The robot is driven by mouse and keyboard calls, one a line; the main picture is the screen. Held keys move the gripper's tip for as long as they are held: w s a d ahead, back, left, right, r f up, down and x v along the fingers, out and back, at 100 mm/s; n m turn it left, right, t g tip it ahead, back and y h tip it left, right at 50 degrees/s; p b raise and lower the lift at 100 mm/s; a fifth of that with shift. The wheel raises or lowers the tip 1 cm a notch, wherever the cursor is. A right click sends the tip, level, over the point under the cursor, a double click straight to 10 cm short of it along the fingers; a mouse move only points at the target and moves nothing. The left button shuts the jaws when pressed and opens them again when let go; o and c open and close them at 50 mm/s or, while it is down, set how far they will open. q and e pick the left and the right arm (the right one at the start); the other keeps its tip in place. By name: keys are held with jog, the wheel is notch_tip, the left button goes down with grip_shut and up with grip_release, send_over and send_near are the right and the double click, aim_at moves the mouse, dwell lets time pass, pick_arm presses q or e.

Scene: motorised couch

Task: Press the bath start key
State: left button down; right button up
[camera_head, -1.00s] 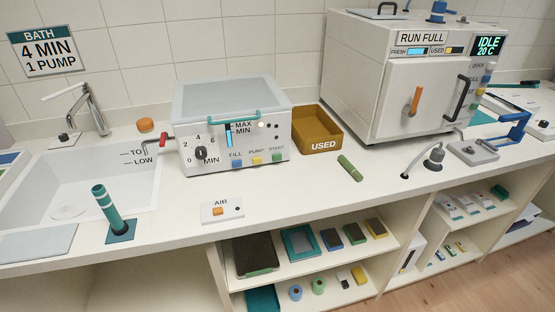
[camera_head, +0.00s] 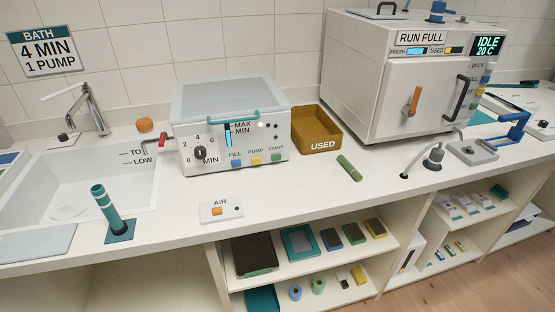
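The bath (camera_head: 235,110) is a white box with a grey lid and a teal handle, standing on the counter between the sink and the brown bin. Its front has a dial (camera_head: 200,153) numbered 0 to 6 MIN and a blue level gauge (camera_head: 229,134) marked MAX and MIN. Along the lower front are a blue FILL key (camera_head: 236,162), a yellow PUMP key (camera_head: 256,160) and a green START key (camera_head: 277,157). Nothing covers the START key. A wall sign (camera_head: 45,51) reads BATH 4 MIN 1 PUMP. Neither of my grippers is in view.
A brown USED bin (camera_head: 318,129) stands right of the bath. A green stick (camera_head: 349,167) and an AIR switch box (camera_head: 221,211) lie in front. A sink (camera_head: 85,180) with a red-handled tap is left. A large steriliser (camera_head: 400,75) reads IDLE. The front counter is mostly clear.

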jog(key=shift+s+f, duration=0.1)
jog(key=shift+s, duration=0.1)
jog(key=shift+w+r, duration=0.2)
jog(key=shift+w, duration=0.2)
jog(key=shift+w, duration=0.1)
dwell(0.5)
